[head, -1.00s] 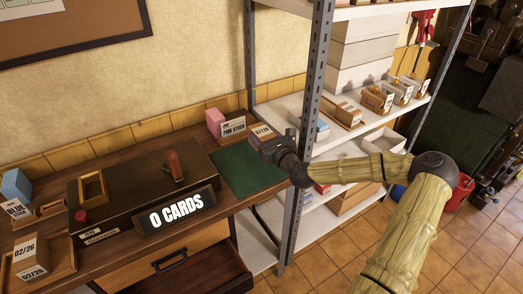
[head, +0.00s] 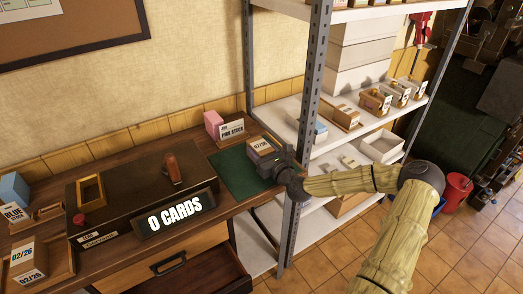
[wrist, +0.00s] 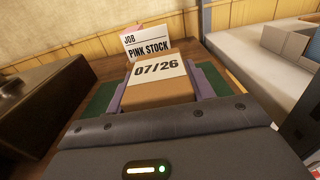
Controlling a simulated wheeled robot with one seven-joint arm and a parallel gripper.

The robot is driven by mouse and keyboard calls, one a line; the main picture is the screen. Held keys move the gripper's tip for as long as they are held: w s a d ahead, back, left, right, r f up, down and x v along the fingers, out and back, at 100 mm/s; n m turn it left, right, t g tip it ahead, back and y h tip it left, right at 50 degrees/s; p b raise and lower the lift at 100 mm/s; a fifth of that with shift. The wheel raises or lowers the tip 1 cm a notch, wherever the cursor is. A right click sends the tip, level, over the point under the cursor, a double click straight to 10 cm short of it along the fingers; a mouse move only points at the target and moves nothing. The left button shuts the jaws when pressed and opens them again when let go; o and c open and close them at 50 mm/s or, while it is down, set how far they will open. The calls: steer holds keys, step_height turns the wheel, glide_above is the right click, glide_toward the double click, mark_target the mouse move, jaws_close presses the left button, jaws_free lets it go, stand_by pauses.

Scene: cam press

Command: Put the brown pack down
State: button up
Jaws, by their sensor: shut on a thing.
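The brown pack (head: 259,147), labelled 07/26, is in my gripper (head: 265,160), over the right part of the green mat (head: 236,181) on the desk. In the wrist view the pack (wrist: 160,94) sits between the two purple fingers, its label facing up toward the camera. My gripper (wrist: 159,93) is shut on it. The mat (wrist: 100,98) shows on both sides of the pack. The pack's underside is hidden, so I cannot tell whether it touches the mat.
A pink pack (head: 212,122) with a PINK STOCK sign (head: 232,131) stands just behind the mat. A dark box with a 0 CARDS sign (head: 175,214) is on the left. A metal shelf post (head: 305,120) stands close on the right.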

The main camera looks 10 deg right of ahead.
steer(key=shift+f, duration=0.15)
steer(key=o, duration=1.1)
steer(key=shift+o, duration=0.2)
steer(key=shift+r, duration=0.25)
steer(key=shift+s+d+f, duration=0.15)
steer(key=shift+s, duration=0.25)
steer(key=b+v, duration=0.1)
steer(key=v, duration=1)
steer(key=shift+w, duration=0.1)
steer(key=shift+s, duration=0.3)
steer(key=shift+w, duration=0.1)
